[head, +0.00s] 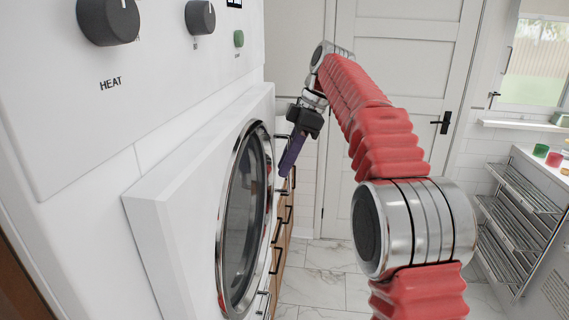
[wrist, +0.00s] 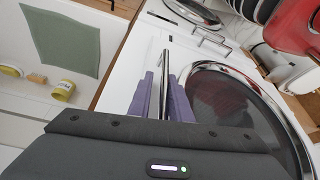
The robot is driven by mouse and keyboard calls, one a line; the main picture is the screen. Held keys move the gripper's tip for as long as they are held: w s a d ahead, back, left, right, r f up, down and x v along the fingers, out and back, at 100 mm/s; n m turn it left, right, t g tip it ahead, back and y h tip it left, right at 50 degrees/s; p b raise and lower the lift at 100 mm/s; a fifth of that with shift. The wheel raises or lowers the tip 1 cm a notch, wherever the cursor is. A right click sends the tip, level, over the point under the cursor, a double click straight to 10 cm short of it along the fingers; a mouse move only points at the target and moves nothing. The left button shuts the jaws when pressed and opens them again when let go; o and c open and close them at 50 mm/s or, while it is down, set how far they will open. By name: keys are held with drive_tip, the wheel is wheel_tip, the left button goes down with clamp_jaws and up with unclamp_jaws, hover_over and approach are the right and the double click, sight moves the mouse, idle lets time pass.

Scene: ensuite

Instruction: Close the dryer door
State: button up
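The dryer (head: 90,190) fills the left of the head view. Its white door (head: 160,215) has a round chrome-rimmed window (head: 245,215) and stands proud of the front; I cannot tell how wide any gap is. My gripper (head: 285,170) is at the door's far side, its purple fingers pointing down. In the wrist view the fingers (wrist: 163,85) are apart, one on each side of a thin dark and silver bar (wrist: 165,75) at the door's edge. Space shows beside the bar, so the gripper looks open around it. The window ring (wrist: 285,115) is to the right.
Knobs (head: 108,20) are on the panel above the door. Wooden drawers with dark handles (head: 284,215) stand beyond the dryer. A white door (head: 400,80) is at the back, and a wire rack (head: 520,230) stands at right. Marble floor (head: 320,285) is clear between.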

drive_tip(key=d+r, duration=0.2)
drive_tip(key=d, duration=1.1)
drive_tip(key=shift+r, duration=0.25)
drive_tip(key=shift+w, duration=0.1)
